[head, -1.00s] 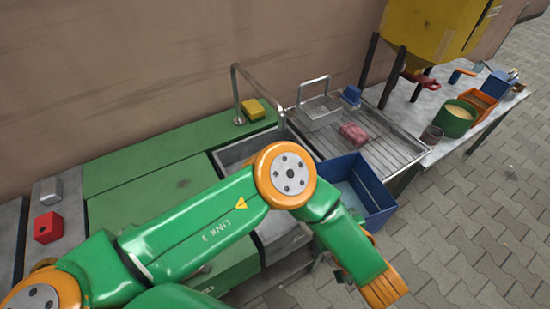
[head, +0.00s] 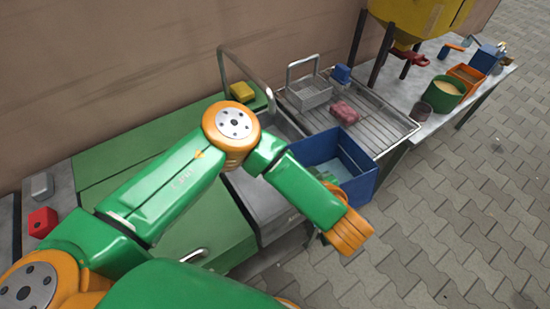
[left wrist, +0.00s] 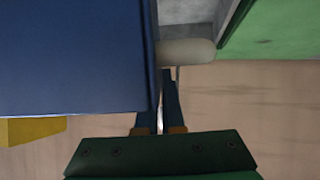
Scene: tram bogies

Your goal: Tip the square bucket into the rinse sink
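The blue square bucket (head: 361,182) is at the sink's right front, beside the draining rack, apparently held up; its pale blue inside shows from above. In the left wrist view its wall (left wrist: 75,60) fills the upper left. My left gripper (left wrist: 160,105) has its fingers close together at the wall's edge, seemingly shut on it; in the head view my forearm hides the fingers. The grey rinse sink (head: 275,206) lies left of the bucket, its basin partly covered by my arm. My right gripper is not in view.
A bent metal tap (head: 222,72) rises behind the sink, by a yellow sponge (head: 242,92). A green tub (head: 447,94) stands farther right. Paved floor (head: 450,220) is clear.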

